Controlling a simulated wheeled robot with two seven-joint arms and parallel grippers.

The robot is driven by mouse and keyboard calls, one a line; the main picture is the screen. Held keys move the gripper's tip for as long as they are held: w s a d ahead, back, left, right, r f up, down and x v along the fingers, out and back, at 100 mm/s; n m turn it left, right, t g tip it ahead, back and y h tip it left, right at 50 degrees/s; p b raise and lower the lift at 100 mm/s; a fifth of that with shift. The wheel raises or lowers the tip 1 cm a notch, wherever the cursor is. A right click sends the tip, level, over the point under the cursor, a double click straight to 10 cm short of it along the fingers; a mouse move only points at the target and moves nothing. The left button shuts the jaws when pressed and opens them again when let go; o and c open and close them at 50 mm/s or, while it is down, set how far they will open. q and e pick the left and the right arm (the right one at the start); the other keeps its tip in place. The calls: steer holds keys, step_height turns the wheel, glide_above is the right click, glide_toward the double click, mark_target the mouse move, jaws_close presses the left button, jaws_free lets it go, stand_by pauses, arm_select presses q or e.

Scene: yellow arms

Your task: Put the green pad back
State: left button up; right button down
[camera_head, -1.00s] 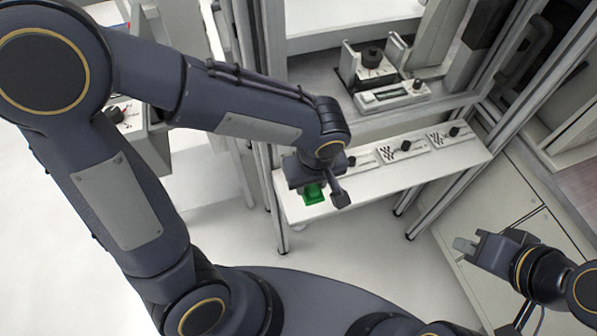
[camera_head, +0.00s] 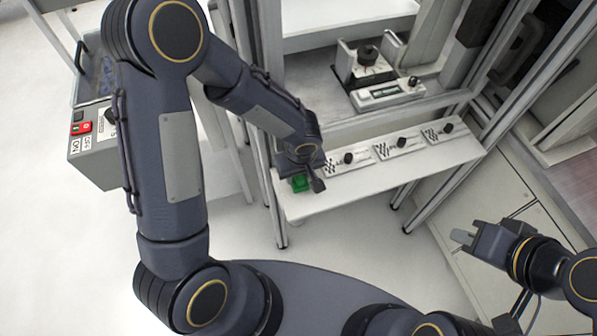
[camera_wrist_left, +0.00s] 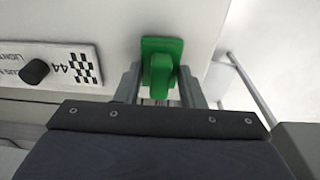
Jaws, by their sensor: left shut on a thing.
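The green pad (camera_head: 299,184) is at the left end of the narrow white shelf (camera_head: 345,190) in the head view. In the left wrist view the green pad (camera_wrist_left: 162,66) shows a flat plate with a raised grip. My left gripper (camera_head: 308,180) is shut on this grip, its fingers (camera_wrist_left: 158,88) on either side. The pad lies at or just above the shelf surface; I cannot tell if it touches. My right gripper (camera_head: 462,237) is at the lower right, away from the shelf; its jaw gap is not clear.
Several white plates with black knobs (camera_head: 396,146) line the shelf right of the pad; one plate (camera_wrist_left: 50,64) is close beside it in the wrist view. A fixture with a dark knob (camera_head: 368,56) stands behind. Metal frame posts (camera_head: 269,110) rise near my left gripper.

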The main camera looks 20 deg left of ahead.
mark_target(300, 179)
arm_select(q)
steer(key=o, duration=1.1)
steer(key=shift+r, duration=0.15)
steer(key=r, duration=0.4)
steer(key=s+r, duration=0.1)
steer(key=r, duration=0.6)
steer(key=shift+s+d+r, duration=0.15)
steer(key=shift+d+r, duration=0.2)
steer(key=shift+r, duration=0.05)
steer(key=s+a+r+m+t+h, duration=0.1)
steer(key=s+a+r, duration=0.2)
steer(key=s, duration=0.2)
steer(key=s+a+r+m+t+h, duration=0.2)
steer(key=s+a+r, duration=0.1)
steer(key=s, duration=0.2)
steer(key=s+a+r+m+t+h, duration=0.1)
steer(key=s+a+r+m, duration=0.1)
steer(key=s+a+r, duration=0.1)
steer(key=shift+s+a+h, duration=0.15)
steer(key=shift+s+a, duration=0.1)
steer(key=shift+s, duration=0.25)
steer(key=shift+s+a+h, duration=0.15)
steer(key=shift+s+a, duration=0.05)
steer(key=shift+s, duration=0.3)
